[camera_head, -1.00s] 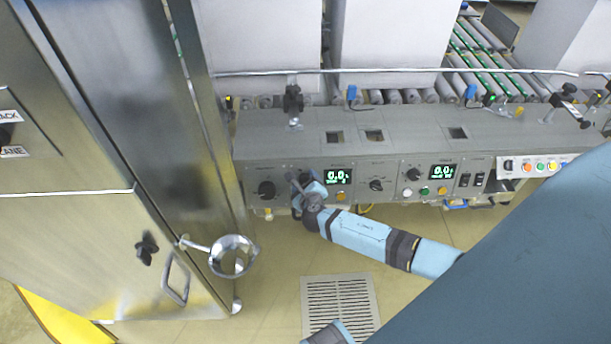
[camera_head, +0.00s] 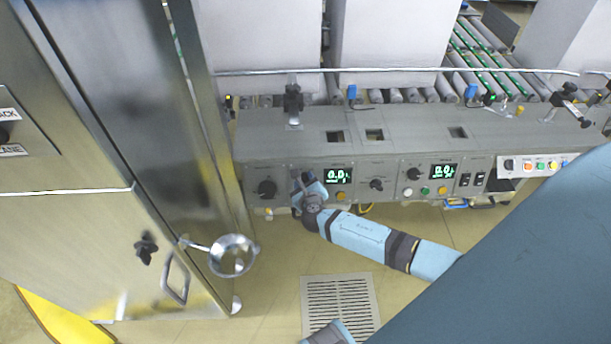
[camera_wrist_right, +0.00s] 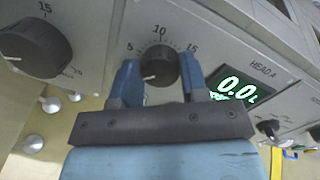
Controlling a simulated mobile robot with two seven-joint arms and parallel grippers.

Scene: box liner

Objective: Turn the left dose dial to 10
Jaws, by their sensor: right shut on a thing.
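The dial (camera_wrist_right: 158,66) in my right gripper is a dark round knob with a scale marked 5, 10 and 15 beside the HEAD A display. Its white pointer mark faces the lower left, away from the 10 at the top. My right gripper (camera_wrist_right: 158,78) has one blue finger on each side of the knob and is shut on it. In the head view my right gripper (camera_head: 305,182) is at the panel, left of the left green display (camera_head: 338,176), and hides the dial. The display reads 0.0. My left gripper is not in view.
A larger black knob (camera_head: 266,188) sits just left of the held dial. Another knob (camera_head: 376,185) and a second display (camera_head: 443,171) are to the right on the grey panel (camera_head: 350,150). A steel cabinet (camera_head: 80,240) with a handle stands at left.

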